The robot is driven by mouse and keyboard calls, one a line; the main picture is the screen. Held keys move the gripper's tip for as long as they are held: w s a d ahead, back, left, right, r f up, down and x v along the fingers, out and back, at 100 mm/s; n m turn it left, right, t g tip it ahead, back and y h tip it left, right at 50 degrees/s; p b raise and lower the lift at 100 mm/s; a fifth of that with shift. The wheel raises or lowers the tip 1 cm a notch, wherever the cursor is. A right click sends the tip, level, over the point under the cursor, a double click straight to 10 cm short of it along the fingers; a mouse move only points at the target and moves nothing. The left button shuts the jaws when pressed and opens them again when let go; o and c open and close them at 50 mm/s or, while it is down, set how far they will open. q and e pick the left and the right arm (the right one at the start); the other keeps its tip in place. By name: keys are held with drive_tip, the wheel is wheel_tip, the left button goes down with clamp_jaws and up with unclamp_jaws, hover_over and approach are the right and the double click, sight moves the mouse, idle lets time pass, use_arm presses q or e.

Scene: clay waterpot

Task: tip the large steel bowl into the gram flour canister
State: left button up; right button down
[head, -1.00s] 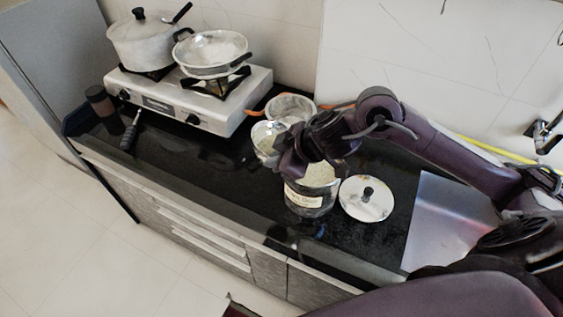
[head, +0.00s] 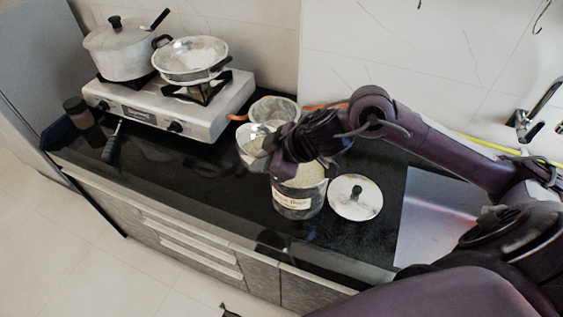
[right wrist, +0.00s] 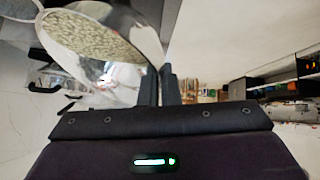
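The gram flour canister (head: 297,203) stands open on the black counter, a label on its front and pale flour inside. A steel bowl (head: 246,153), which I take for the large one, is just left of the canister, partly hidden by my right gripper (head: 277,160). In the right wrist view the bowl (right wrist: 125,75) holds a beige, grainy mass and looks tilted. Its rim meets the nearly closed fingers of my right gripper (right wrist: 160,86). Whether the bowl touches the counter or canister is hidden. My left gripper is not in view.
A steel lid with a black knob (head: 355,197) lies right of the canister. A steel pan with orange handles (head: 274,106) stands behind the bowl. The gas stove (head: 170,105) carries a pot (head: 118,52) and a pan (head: 190,62). The counter in front of the stove is mostly clear.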

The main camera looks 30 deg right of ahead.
drive_tip(key=shift+d+f+b, duration=0.15)
drive_tip(key=shift+b, duration=0.25)
drive_tip(key=shift+d+y+b, duration=0.1)
drive_tip(key=shift+y+b, duration=0.25)
drive_tip(key=shift+y, duration=0.05)
drive_tip(key=shift+s+r, duration=0.1)
drive_tip(key=shift+r, duration=0.1)
drive_tip(key=shift+r+y, duration=0.15)
drive_tip(key=shift+y, duration=0.15)
drive_tip(key=shift+d+b, duration=0.1)
drive_tip(key=shift+b, duration=0.25)
drive_tip(key=shift+s+d+m+t+b, duration=0.1)
drive_tip(key=shift+d+m+t+b, duration=0.2)
drive_tip(key=shift+b, duration=0.2)
drive_tip(key=shift+d+y+b, duration=0.15)
drive_tip(key=shift+y+b, duration=0.15)
drive_tip(key=shift+y, duration=0.1)
drive_tip(key=shift+r, duration=0.15)
